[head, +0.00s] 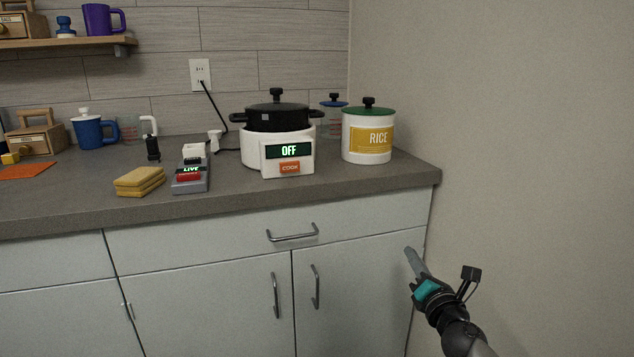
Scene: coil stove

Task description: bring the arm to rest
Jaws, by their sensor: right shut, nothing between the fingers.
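My right gripper (413,259) is at the lower right, in front of the cabinet's right end and below the counter edge. Its fingers are shut with nothing between them, and it touches no object that I can make out. My right arm comes in from the bottom right corner. My left gripper is not in view. On the counter, a white cooker (251,152) shows "OFF" on its display, with an orange "COOK" button (290,167) below. A black lidded pot (277,117) sits in the cooker.
The grey counter (230,190) holds a rice canister (367,148), a grey switch box (190,178) reading "LIVE", yellow sponges (139,181) and a blue mug (88,131). Drawer and door handles (292,236) stick out of the cabinet front. A bare wall (510,120) stands at the right.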

